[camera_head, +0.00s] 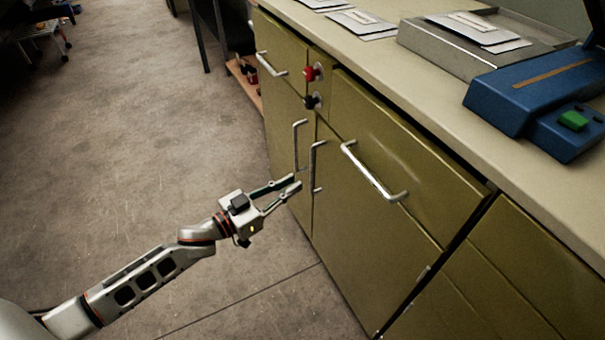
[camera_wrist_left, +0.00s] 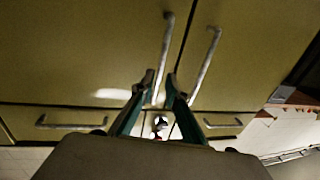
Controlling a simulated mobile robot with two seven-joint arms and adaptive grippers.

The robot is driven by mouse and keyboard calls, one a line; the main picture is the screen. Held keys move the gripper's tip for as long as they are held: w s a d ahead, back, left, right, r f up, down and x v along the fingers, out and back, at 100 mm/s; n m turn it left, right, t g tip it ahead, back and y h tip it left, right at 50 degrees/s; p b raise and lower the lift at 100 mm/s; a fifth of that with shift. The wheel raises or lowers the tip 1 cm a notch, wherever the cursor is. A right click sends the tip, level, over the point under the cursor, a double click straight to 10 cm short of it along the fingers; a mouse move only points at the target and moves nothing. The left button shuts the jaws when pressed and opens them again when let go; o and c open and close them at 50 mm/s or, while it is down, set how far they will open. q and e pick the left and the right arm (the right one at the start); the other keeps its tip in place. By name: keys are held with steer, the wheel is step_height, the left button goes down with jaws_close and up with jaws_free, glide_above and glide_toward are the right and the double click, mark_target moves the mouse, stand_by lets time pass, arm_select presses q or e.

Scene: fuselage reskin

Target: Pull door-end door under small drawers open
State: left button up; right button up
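Two olive doors with vertical metal handles sit side by side under the drawers, both shut. The left door's handle (camera_head: 299,145) and right door's handle (camera_head: 317,167) are close together. My left gripper (camera_head: 297,183) is open and empty, near the handles' lower ends. The left wrist view appears upside down against the head view. In it, the handle on the left (camera_wrist_left: 163,60) runs between my fingertips (camera_wrist_left: 160,77), and the other handle (camera_wrist_left: 205,65) is outside them. I cannot tell whether the fingers touch it. My right gripper is not in view.
Above the doors are a small drawer handle (camera_head: 272,65), a wide drawer handle (camera_head: 374,174), a red knob (camera_head: 312,73) and a black knob (camera_head: 311,101). The counter (camera_head: 400,65) holds a blue device (camera_head: 535,95).

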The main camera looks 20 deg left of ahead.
arm_select(q)
steer(key=w, duration=0.1)
steer(key=b, duration=0.2)
glide_above(311, 192)
steer(key=shift+w+a, duration=0.1)
steer(key=shift+w, duration=0.2)
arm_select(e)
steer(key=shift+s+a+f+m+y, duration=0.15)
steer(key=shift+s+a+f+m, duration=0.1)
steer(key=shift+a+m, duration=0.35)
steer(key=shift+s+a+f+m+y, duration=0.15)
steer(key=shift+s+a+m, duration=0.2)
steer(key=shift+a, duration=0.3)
arm_select(q)
steer(key=shift+c, duration=0.3)
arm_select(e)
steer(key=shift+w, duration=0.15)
arm_select(q)
jaws_close()
steer(key=shift+s+a+r, duration=0.1)
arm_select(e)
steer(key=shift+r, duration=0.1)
